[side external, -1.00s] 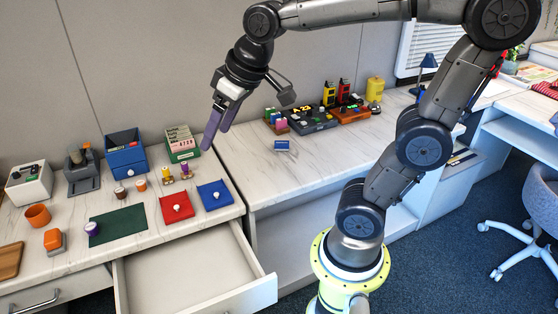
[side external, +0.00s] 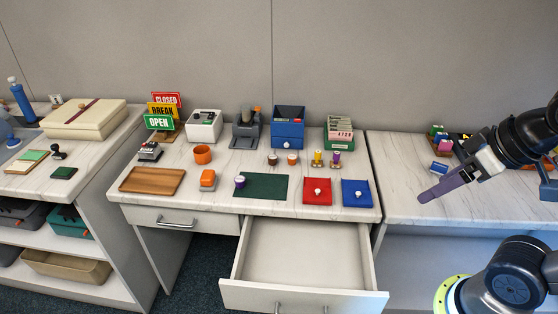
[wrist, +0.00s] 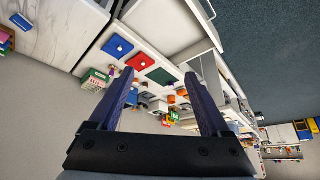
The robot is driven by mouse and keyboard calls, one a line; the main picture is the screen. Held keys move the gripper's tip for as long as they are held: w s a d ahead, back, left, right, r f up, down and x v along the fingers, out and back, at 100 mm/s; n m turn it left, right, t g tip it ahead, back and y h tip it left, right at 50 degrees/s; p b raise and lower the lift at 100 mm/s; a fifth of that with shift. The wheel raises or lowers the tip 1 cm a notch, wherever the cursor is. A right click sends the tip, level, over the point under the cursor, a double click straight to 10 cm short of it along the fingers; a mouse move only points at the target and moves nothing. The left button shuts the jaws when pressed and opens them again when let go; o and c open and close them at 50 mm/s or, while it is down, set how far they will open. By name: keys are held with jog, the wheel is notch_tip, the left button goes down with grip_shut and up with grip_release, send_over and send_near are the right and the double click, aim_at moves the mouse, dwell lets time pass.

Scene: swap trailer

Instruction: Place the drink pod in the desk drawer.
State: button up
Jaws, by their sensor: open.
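The desk drawer (side external: 305,250) is pulled open and its visible floor is bare; part of it shows at the top of the wrist view (wrist: 165,22). Several small pod-like things stand on the desk: a white one with a purple top (side external: 240,182) at the green mat's left edge, and two brown-and-white ones (side external: 273,159) (side external: 292,159) behind the mat. I cannot tell for sure which is the drink pod. My gripper (side external: 432,192) is at the right, above the right-hand counter and apart from the pods. Its purple fingers are spread and empty in the wrist view (wrist: 161,80).
A blue box (side external: 288,128), a green card box (side external: 339,134) and a wooden tray (side external: 152,181) stand on the desk. The drawer juts out in front.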

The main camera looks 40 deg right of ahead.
jog(key=w+d+r+m+t+h, duration=0.1)
jog(key=w+d+r+t, duration=0.15)
jog(key=w+r, duration=0.5)
jog(key=w+d+r+t+h, duration=0.1)
jog(key=w+r+t, duration=0.25)
jog(key=w, duration=0.75)
jog(key=n+g+y, duration=0.2)
jog(key=n+g, duration=0.1)
send_over(273, 157)
jog(key=s, duration=0.6)
jog(key=f, duration=3.6)
jog(key=shift+w+d, duration=0.1)
jog(key=shift+d, duration=0.1)
jog(key=shift+a+x, duration=0.2)
jog(key=shift+x, duration=3.2)
